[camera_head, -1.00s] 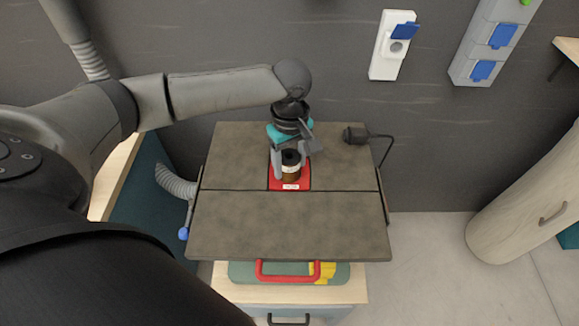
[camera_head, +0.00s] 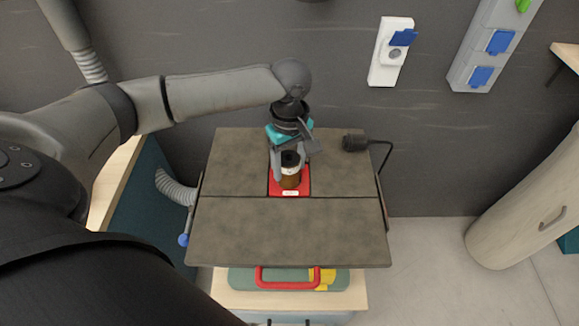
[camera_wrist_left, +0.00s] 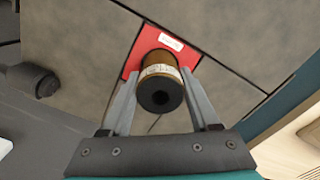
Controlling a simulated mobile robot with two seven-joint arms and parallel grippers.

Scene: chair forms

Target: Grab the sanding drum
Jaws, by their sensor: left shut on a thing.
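The sanding drum (camera_head: 290,177) is a brown cylinder with a black top and a pale label. It is upright over the red plate (camera_head: 304,186) in the middle of the grey table (camera_head: 290,235). My left gripper (camera_head: 290,168) comes down from above with one finger on each side of the drum, shut on it. The left wrist view shows the drum (camera_wrist_left: 160,82) between the two grey fingers, its black holed end toward the camera. I cannot tell whether the drum's lower end touches the plate. My right gripper is not in view.
A black plug-like fitting with a cable (camera_head: 355,141) is at the table's back right. A grey hose (camera_head: 173,187) is at the left side. A green case with a red handle (camera_head: 260,278) lies below the front edge. The front half of the table is clear.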

